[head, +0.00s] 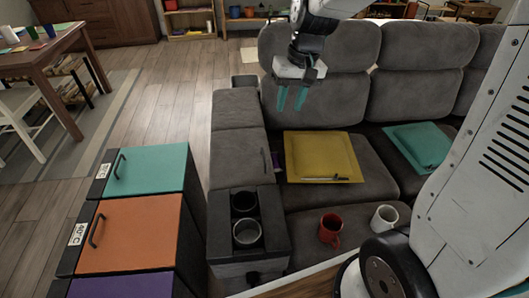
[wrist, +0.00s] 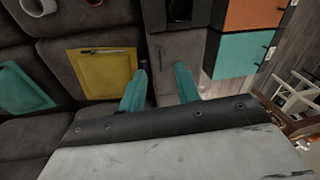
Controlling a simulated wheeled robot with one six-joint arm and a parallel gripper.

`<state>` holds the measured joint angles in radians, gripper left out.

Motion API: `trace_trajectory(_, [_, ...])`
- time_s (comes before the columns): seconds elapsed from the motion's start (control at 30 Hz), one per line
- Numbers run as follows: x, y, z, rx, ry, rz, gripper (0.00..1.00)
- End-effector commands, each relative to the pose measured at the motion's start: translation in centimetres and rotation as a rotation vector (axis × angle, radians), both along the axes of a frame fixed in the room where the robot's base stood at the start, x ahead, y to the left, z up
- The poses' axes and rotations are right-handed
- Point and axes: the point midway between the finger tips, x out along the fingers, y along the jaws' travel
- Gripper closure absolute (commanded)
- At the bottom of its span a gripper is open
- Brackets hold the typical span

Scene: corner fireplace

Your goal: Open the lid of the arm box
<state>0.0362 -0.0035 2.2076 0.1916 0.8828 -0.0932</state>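The grey padded arm box (head: 238,158) forms the sofa's left armrest, behind a dark cup-holder section (head: 222,228). Its flat lid looks shut. In the wrist view the arm box (wrist: 176,52) lies beyond and partly between my fingers. A small purplish piece (head: 275,160) shows at its seat-side edge; I cannot tell what it is. My gripper (head: 291,108) has teal fingers spread apart with nothing between them. It hangs above the sofa, right of the arm box and toward the backrest, apart from the lid. It also shows in the wrist view (wrist: 161,77).
A yellow cushion or folder (head: 312,157) with a pen-like item lies on the seat. A teal one (head: 420,146), a red mug (head: 331,229) and a white mug (head: 384,217) are further right. Teal, orange and purple-topped boxes (head: 148,170) stand left of the armrest.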

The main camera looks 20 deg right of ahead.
Motion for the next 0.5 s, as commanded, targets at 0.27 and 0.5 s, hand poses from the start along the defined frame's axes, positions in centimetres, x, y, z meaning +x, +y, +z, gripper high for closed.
trace_trajectory(0.27, [10.1,0.1,-12.0,0.043,0.036,-0.061,0.67])
trace_trajectory(0.5, [14.4,-0.2,-21.4,0.054,0.051,-0.108,0.67])
